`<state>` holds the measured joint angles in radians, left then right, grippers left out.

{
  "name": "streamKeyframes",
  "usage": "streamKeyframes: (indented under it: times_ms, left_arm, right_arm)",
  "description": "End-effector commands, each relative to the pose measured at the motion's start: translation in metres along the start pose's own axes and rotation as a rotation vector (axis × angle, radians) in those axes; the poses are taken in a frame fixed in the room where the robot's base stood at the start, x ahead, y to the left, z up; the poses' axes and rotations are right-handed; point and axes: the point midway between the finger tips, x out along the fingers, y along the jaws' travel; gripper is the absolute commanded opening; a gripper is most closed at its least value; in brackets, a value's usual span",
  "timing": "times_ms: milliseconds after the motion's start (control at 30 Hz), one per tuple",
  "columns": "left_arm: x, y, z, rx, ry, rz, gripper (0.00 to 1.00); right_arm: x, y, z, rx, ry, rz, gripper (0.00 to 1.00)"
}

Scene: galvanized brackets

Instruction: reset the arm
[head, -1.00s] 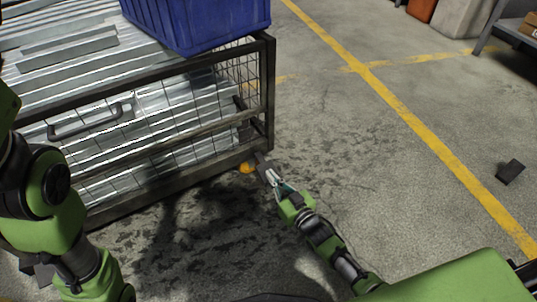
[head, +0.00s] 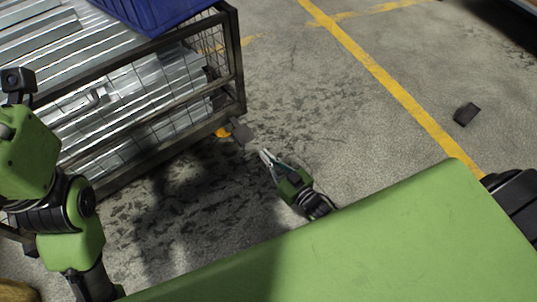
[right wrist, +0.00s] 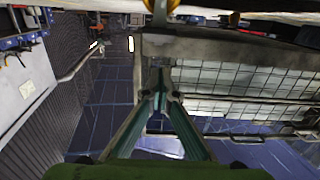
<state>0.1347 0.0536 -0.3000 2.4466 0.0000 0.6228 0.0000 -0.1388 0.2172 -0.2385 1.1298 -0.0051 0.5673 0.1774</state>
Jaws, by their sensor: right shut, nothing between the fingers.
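My right gripper (head: 265,155) is at the lower middle of the head view, in front of the wire cage's near right corner, over the concrete floor. Its slim fingers are together with nothing between them, clear of the cage. In the right wrist view the closed fingertips (right wrist: 160,78) point up at the middle, with the cage's mesh behind, upside down. My left arm (head: 50,200) stands at the left edge of the head view; its gripper fingers do not show. The metal cage (head: 238,60) holds long galvanized brackets (head: 90,55).
A blue crate (head: 150,12) sits on top of the cage. An orange caster (head: 222,132) shows under its corner. A dark block (head: 467,113) lies on the floor near a yellow line (head: 390,85). Floor right of the cage is mostly clear.

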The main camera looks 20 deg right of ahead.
Motion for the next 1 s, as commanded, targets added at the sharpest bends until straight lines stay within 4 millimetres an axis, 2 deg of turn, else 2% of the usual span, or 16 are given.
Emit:
streamKeyframes:
  times_ms: [167, 667, 733, 767, 867, 967, 1000]
  left_arm:
    - [-0.002, 0.000, 0.001, -0.001, -0.009, -0.003, 0.00]
    - [-0.002, 0.000, 0.001, -0.001, -0.008, -0.003, 0.00]
    - [-0.001, -0.001, 0.002, -0.001, -0.009, -0.003, 0.00]
    - [-0.001, -0.001, 0.002, -0.001, -0.011, -0.003, 0.00]
    - [-0.002, -0.002, 0.003, -0.003, -0.023, -0.008, 0.00]
    - [-0.004, -0.003, 0.006, -0.006, -0.046, -0.016, 0.00]
    - [-0.005, -0.003, 0.007, -0.007, -0.056, -0.020, 0.00]
  right_arm:
    - [-0.007, 0.000, 0.001, 0.000, 0.002, 0.000, 0.00]
    - [-0.007, 0.000, 0.001, 0.000, 0.002, 0.000, 0.00]
    - [-0.006, -0.002, -0.004, 0.001, 0.011, -0.002, 0.00]
    - [-0.005, -0.003, -0.009, 0.001, 0.021, -0.004, 0.00]
    - [0.001, -0.015, -0.045, 0.003, 0.089, -0.019, 0.00]
    - [0.006, -0.033, -0.107, 0.005, 0.208, -0.042, 0.00]
    - [0.006, -0.041, -0.137, 0.005, 0.266, -0.051, 0.00]
